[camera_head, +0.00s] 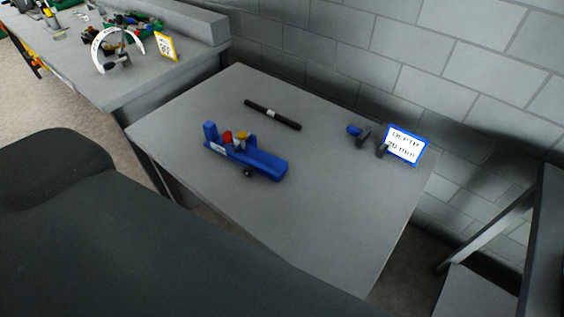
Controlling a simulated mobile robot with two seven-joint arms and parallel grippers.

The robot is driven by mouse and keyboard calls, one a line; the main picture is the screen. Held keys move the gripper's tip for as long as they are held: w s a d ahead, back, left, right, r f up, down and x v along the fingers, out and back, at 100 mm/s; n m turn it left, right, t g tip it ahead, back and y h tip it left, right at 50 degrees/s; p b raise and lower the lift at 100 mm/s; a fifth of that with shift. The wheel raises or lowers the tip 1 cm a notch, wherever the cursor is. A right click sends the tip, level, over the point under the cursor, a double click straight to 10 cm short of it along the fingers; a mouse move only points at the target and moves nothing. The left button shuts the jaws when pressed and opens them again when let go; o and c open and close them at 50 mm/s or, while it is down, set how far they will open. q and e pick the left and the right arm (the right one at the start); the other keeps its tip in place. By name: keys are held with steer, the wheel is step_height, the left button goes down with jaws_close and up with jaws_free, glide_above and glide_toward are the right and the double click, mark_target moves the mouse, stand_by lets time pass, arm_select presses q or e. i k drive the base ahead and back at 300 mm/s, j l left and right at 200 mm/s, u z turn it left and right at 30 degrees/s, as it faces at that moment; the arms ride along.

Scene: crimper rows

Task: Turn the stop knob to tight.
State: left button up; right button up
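A white arc scale (101,43) with small, unreadable markings stands on the long bench at the upper left. A dark knob-like part (120,62) sits at its foot; I cannot tell how it is turned. I cannot tell which of these is the stop knob. Neither of my grippers is in view.
A black rod (272,114) lies on the grey table (330,220). A blue-framed sign reading DEPTH (406,144) stands at the right edge, beside small dark and blue parts (361,134). A yellow-framed card (166,46) stands on the long bench. The table's front is clear.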

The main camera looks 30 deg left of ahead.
mark_target(248, 173)
steer(key=j+z, duration=0.4)
steer(key=k+j+z, duration=0.1)
steer(key=j+z, duration=0.3)
steer(key=k+j+z, duration=0.25)
steer(key=j, duration=0.15)
steer(key=k+j+z, duration=0.1)
steer(key=j+z, duration=0.15)
steer(key=j, duration=0.15)
steer(key=k+j, duration=0.2)
steer(key=j, duration=0.2)
steer(key=k+j+z, duration=0.1)
steer(key=k+j, duration=0.15)
steer(key=j, duration=0.15)
steer(key=k+j, duration=0.2)
steer(key=j, duration=0.15)
steer(key=k+j+z, duration=0.1)
steer(key=k+j, duration=0.15)
steer(key=j, duration=0.15)
